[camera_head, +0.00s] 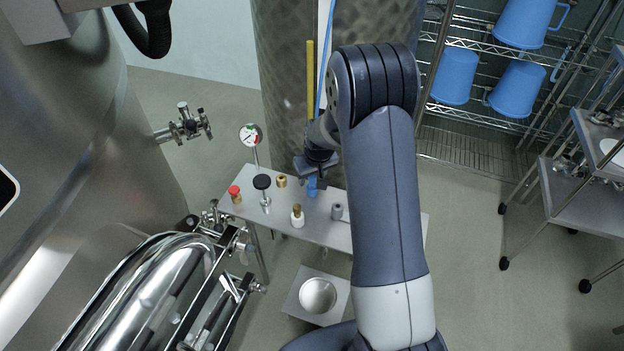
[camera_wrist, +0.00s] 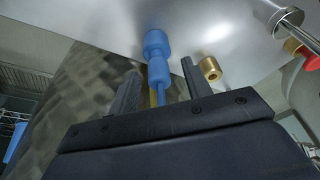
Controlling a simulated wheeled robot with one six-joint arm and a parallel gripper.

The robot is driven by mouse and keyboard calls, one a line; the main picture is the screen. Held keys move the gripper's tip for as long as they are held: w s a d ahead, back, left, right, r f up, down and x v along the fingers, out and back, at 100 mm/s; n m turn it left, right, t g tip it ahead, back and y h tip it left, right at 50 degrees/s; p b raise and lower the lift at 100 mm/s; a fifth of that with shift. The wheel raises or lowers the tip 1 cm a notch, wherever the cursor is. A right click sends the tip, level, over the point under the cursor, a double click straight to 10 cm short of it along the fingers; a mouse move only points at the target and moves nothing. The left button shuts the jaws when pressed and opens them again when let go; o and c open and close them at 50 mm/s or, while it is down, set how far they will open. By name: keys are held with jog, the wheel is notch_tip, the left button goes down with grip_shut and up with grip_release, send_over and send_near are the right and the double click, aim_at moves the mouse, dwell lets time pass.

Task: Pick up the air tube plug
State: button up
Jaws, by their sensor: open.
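The air tube plug looks to be the blue fitting (camera_head: 313,188) on the steel plate (camera_head: 375,227), just below my gripper (camera_head: 318,170) in the head view. In the wrist view the blue plug (camera_wrist: 157,50) shows two rounded sections, with a thin blue tube running from it toward my gripper. My gripper (camera_wrist: 159,78) is open, one finger on each side of the plug and tube. I see no clear contact between the fingers and the plug. My wrist hides part of the tube in the head view.
A brass fitting (camera_head: 281,181) stands close beside the plug. A black knob (camera_head: 262,182), a red knob (camera_head: 234,193), a white-and-brass fitting (camera_head: 297,216) and a grey fitting (camera_head: 337,211) share the plate.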

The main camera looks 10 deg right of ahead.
jog(key=shift+f, duration=0.1)
jog(key=shift+c, duration=0.6)
grip_shut()
notch_tip(320, 180, up, 10)
jog(key=shift+f+b, duration=0.1)
jog(key=shift+b, duration=0.4)
notch_tip(320, 180, up, 4)
jog(key=p, duration=0.2)
jog(key=shift+p, duration=0.3)
